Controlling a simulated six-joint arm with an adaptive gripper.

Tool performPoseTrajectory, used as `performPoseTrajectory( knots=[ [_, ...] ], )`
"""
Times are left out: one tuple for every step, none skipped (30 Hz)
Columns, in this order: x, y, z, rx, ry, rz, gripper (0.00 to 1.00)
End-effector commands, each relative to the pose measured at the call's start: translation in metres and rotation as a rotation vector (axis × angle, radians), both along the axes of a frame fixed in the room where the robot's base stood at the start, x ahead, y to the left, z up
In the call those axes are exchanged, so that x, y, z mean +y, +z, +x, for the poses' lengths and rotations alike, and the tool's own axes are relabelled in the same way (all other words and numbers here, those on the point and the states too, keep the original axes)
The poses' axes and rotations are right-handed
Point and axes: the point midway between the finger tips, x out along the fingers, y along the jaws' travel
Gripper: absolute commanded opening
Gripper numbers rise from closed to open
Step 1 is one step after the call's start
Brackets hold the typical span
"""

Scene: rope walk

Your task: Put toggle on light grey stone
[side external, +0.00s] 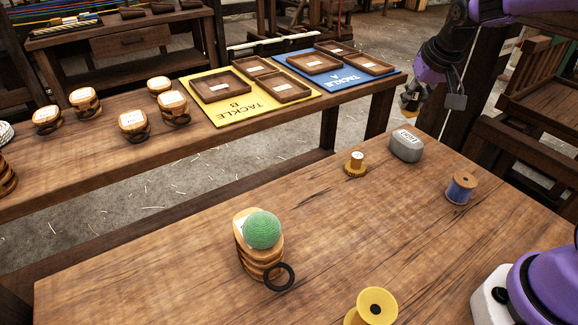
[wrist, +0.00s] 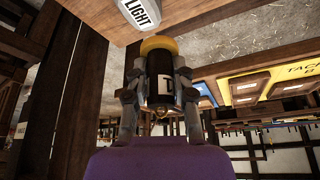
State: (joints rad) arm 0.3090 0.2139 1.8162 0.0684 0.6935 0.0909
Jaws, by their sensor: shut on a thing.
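In the side external view the toggle (side external: 408,101) hangs in the air beyond the table's far edge, above and behind the stone. The light grey stone (side external: 406,147) lies on the table near that edge, with a white label on top. In the wrist view the stone (wrist: 138,12) is at the top, labelled LIGHT, apart from the toggle. Nothing rests on it.
Nearer are a green ball (side external: 262,230) on a wooden block, a black ring (side external: 279,277) and a yellow spool (side external: 376,305). The table's middle is clear.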

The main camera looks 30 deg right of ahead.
Motion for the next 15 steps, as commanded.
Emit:
performPoseTrajectory(
  knots=[
    [-0.011, -0.007, 0.001, 0.003, -0.004, 0.001, 0.0],
    [-0.017, -0.01, 0.001, 0.003, -0.004, 0.001, 0.0],
    [-0.022, -0.013, 0.003, 0.001, -0.001, 0.001, 0.0],
    [-0.025, -0.016, 0.003, 0.001, -0.001, 0.001, 0.0],
    [-0.028, -0.017, 0.004, 0.001, 0.0, 0.0, 0.0],
    [-0.03, -0.019, 0.004, 0.0, 0.0, 0.001, 0.0],
    [-0.032, -0.02, 0.004, 0.0, 0.001, 0.0, 0.0],
    [-0.033, -0.022, 0.004, 0.001, 0.001, 0.001, 0.0],
    [-0.033, -0.027, 0.004, 0.002, 0.002, 0.001, 0.0],
    [-0.033, -0.031, 0.004, 0.003, 0.003, 0.001, 0.0],
    [-0.033, -0.036, 0.004, 0.002, 0.004, 0.002, 0.0],
    [-0.032, -0.043, 0.004, 0.003, 0.004, 0.002, 0.0],
    [-0.032, -0.048, 0.004, 0.003, 0.004, 0.002, 0.0],
    [-0.032, -0.052, 0.004, 0.002, 0.004, 0.002, 0.0],
    [-0.032, -0.056, 0.004, 0.002, 0.004, 0.001, 0.0]
  ],
)
